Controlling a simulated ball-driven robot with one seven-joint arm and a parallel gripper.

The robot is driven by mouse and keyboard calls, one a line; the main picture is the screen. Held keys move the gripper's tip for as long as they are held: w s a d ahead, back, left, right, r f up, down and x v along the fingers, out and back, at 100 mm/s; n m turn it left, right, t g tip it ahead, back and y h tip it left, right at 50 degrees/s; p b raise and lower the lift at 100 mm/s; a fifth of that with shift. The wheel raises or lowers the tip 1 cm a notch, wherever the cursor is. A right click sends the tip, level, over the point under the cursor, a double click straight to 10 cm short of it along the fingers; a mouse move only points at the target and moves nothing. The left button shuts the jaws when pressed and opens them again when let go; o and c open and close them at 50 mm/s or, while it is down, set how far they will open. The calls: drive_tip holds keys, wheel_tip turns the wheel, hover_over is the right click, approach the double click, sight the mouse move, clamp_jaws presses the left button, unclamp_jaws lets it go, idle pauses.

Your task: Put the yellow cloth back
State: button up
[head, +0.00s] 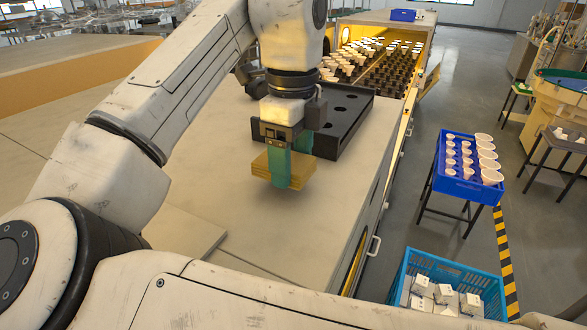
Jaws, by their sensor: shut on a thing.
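The yellow cloth (264,166) is a folded, flat-sided yellow pad in the middle of the head view. My gripper (290,170) points down over the pale worktop, its green fingers shut on the cloth. The cloth sticks out to the left and a little to the right of the fingers. It is at or just above the worktop; I cannot tell if it touches. The far finger is mostly hidden.
A black tray with round holes (352,108) lies just behind my gripper. The worktop's front (290,235) is clear.

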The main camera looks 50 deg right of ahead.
sight(294, 162)
drive_tip(key=shift+s+f, duration=0.1)
drive_tip(key=shift+f, duration=1.2)
drive_tip(key=shift+f, duration=0.2)
drive_tip(key=o, duration=0.9)
drive_tip(key=shift+o, duration=0.2)
drive_tip(key=shift+r, duration=0.1)
wheel_tip(294, 162, up, 12)
drive_tip(key=shift+r, duration=0.15)
